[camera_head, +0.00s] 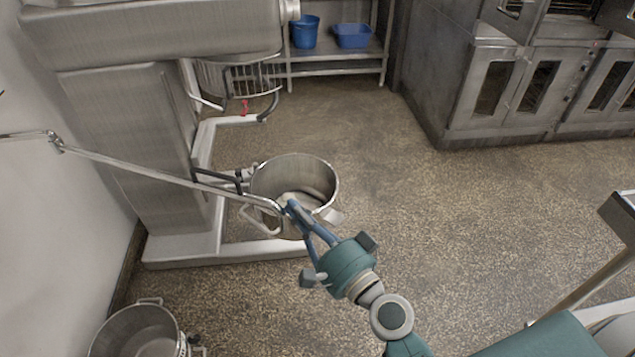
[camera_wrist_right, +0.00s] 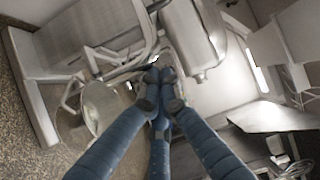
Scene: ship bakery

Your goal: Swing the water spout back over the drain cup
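The water spout (camera_head: 150,170) is a long thin metal pipe. It comes from a joint at the wall on the left and slants down to the right, in front of the mixer. Its bent free end is above the rim of a steel mixing bowl (camera_head: 325,178). My right gripper (camera_head: 290,208) is at that free end, with its fingertips closed together around it. In the right wrist view the blue fingers (camera_wrist_right: 158,78) converge, and the pipe end is mostly hidden behind the tips. I cannot make out the drain cup. My left gripper is not in view.
The large steel mixer (camera_head: 130,140) stands behind the spout, with its bowl arms beside the bowl. A second steel bowl (camera_head: 105,335) is on the floor at bottom left. Ovens (camera_head: 480,95) stand at the back right. The floor in the middle is clear.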

